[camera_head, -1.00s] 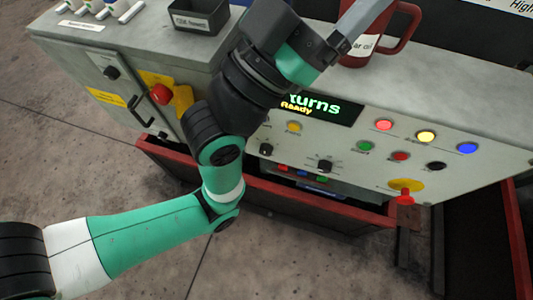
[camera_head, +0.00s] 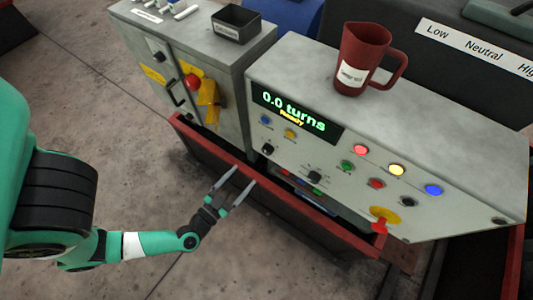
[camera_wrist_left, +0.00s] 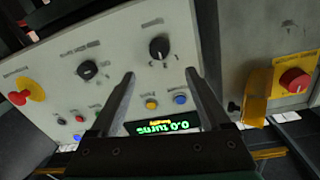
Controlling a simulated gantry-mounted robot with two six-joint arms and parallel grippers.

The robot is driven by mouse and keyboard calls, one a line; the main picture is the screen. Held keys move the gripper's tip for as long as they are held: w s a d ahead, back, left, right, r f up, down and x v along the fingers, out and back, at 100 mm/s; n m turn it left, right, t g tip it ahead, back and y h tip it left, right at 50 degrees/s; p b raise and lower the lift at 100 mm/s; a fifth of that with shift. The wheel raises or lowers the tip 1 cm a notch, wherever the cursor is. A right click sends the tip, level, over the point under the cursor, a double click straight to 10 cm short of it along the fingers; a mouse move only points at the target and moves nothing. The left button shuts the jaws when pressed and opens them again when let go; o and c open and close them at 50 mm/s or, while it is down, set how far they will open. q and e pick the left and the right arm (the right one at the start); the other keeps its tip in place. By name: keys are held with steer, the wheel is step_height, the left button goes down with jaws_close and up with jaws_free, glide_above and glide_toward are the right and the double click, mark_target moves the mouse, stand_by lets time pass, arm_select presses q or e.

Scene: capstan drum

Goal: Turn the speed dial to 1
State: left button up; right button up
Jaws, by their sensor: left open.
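The control panel (camera_head: 350,150) carries two black dials. The left dial (camera_head: 267,149) sits below a blue and a yellow button, and it also shows in the left wrist view (camera_wrist_left: 159,48). The other dial (camera_head: 314,178) is further right and also shows in the left wrist view (camera_wrist_left: 87,69). Their labels are too blurred to read, so I cannot tell which is the speed dial. My left gripper (camera_head: 243,177) is open and empty in front of the panel, apart from it. In the left wrist view the left dial lies beyond and between the fingertips (camera_wrist_left: 160,74).
The display (camera_head: 295,112) reads "0.0 turns". A red mug (camera_head: 361,60) stands on the console top. A red-edged trough (camera_head: 290,212) runs below the panel. Several coloured buttons are on the panel.

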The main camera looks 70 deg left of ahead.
mark_target(265, 152)
arm_select(q)
steer(key=b+x, duration=0.4)
steer(key=x, duration=0.7)
steer(key=shift+w+a+r, duration=0.1)
steer(key=shift+w+a, duration=0.05)
steer(key=shift+w, duration=0.1)
jaws_close()
